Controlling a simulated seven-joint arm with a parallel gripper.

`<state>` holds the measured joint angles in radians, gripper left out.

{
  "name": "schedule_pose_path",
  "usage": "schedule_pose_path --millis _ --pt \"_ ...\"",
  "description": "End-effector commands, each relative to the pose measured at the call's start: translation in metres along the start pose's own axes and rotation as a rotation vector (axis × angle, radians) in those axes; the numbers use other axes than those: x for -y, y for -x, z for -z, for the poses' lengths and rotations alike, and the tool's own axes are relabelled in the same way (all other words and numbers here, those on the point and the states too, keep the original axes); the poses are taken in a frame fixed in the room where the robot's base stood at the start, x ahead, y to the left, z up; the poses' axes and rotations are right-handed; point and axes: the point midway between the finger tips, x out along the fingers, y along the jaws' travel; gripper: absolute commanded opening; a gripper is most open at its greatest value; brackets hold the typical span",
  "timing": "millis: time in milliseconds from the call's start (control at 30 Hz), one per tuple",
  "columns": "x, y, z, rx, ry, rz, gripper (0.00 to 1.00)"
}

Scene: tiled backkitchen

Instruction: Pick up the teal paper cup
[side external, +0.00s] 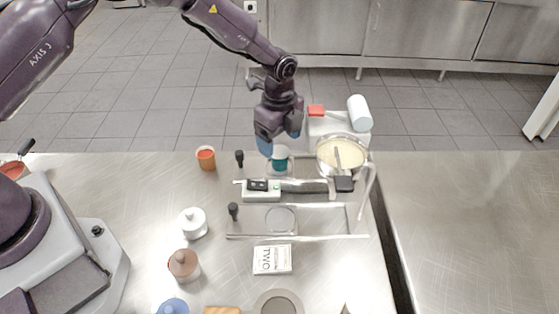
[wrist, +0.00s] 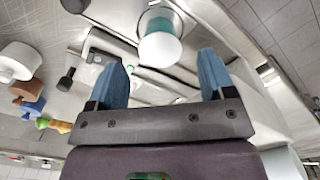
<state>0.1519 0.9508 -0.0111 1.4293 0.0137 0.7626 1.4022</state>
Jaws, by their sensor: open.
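The teal paper cup (side external: 281,160) stands behind the power strip, at the back of the metal rack, just under my gripper (side external: 279,144). In the side view the gripper hides part of its top. In the wrist view the cup (wrist: 160,24) shows a teal band and a round white end, centred just beyond the gap between my two blue fingers (wrist: 162,62). My gripper is open, with nothing between the fingers. I cannot tell whether a finger touches the cup.
A pot of cream-coloured food (side external: 341,153) stands close right of the cup. A white cylinder (side external: 359,113) lies behind it. A black-knobbed post (side external: 239,158) and an orange cup (side external: 206,158) stand to the left. The power strip (side external: 262,195) lies in front. The right counter (side external: 470,220) is clear.

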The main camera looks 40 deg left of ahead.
Motion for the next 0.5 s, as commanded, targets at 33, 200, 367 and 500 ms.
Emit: schedule_pose_path --millis 33,200,367,500 --pt "0.0 -0.003 0.0 0.0 0.0 0.001 0.76" --pt "0.0 -0.024 0.001 0.0 0.0 -0.002 0.76" --pt "0.0 -0.046 0.001 0.0 -0.001 0.0 0.76" --pt "0.001 -0.053 0.0 -0.001 0.0 0.002 0.76"
